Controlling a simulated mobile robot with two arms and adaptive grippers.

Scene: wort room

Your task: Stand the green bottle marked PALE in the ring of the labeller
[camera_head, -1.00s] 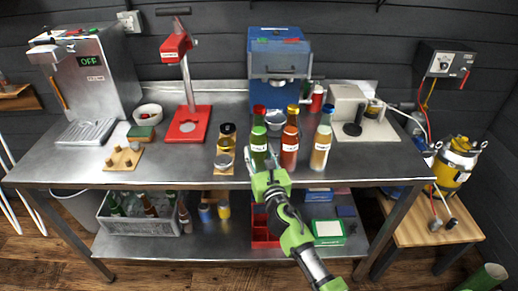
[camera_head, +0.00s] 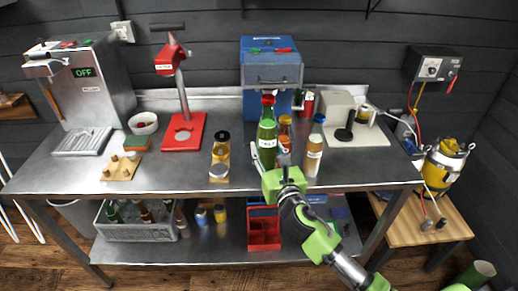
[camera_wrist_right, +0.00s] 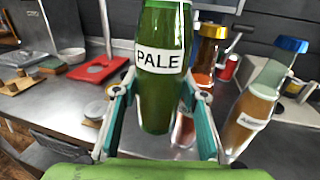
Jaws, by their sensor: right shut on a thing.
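The green bottle marked PALE (camera_head: 267,130) has a red cap in the head view and stands upright between the fingers of my right gripper (camera_head: 278,170). In the right wrist view the bottle (camera_wrist_right: 160,95) shows its white label facing me, and both fingers of the gripper (camera_wrist_right: 160,115) close on its sides. Its base appears raised off the steel table. A cream machine on a pale base (camera_head: 338,108), with a black post, stands at the back right and may be the labeller; I cannot make out its ring. My left gripper is not in view.
A blue machine (camera_head: 271,75) stands behind.

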